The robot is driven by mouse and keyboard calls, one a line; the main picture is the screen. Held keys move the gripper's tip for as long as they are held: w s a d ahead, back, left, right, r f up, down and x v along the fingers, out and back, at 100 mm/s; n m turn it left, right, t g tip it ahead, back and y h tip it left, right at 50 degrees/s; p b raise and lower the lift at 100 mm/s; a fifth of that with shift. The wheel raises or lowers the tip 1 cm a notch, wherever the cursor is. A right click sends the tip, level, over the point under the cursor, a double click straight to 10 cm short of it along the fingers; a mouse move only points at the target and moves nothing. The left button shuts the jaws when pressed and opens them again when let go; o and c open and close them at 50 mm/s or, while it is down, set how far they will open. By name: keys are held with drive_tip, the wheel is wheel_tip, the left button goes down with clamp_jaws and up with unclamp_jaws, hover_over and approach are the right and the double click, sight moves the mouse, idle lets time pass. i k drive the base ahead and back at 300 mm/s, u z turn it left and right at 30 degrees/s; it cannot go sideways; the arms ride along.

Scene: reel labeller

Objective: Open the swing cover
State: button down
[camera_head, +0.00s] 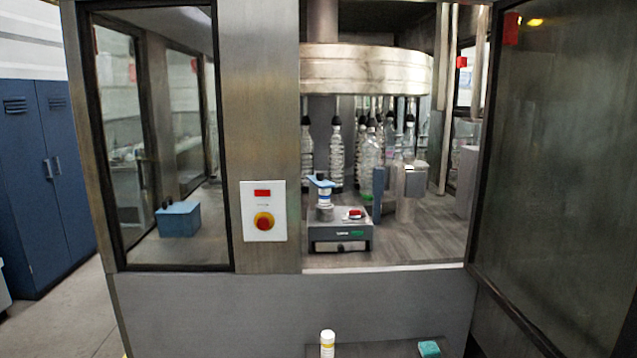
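A large dark-glazed panel in a metal frame (550,160) fills the right side of the head view. It looks like the swing cover and stands swung outward from the right side of the machine opening. The opening beside it is uncovered, and the inside of the machine (430,235) shows through it. The panel's lower right part runs out of the picture. I see no handle on it. My gripper is not in view, so nothing shows it touching the panel.
Inside stand a steel drum (365,70), clear bottles (370,150) and a grey device (340,235). A control plate with a red button (263,212) is left of the opening. A white bottle (327,344) and teal block (429,348) are below. Blue lockers (40,180) stand left.

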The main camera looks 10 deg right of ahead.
sight(318, 180)
drive_tip(key=u, duration=0.3)
drive_tip(key=i, duration=0.9)
drive_tip(key=z, duration=0.5)
drive_tip(key=i, duration=0.7)
drive_tip(key=z, duration=0.8)
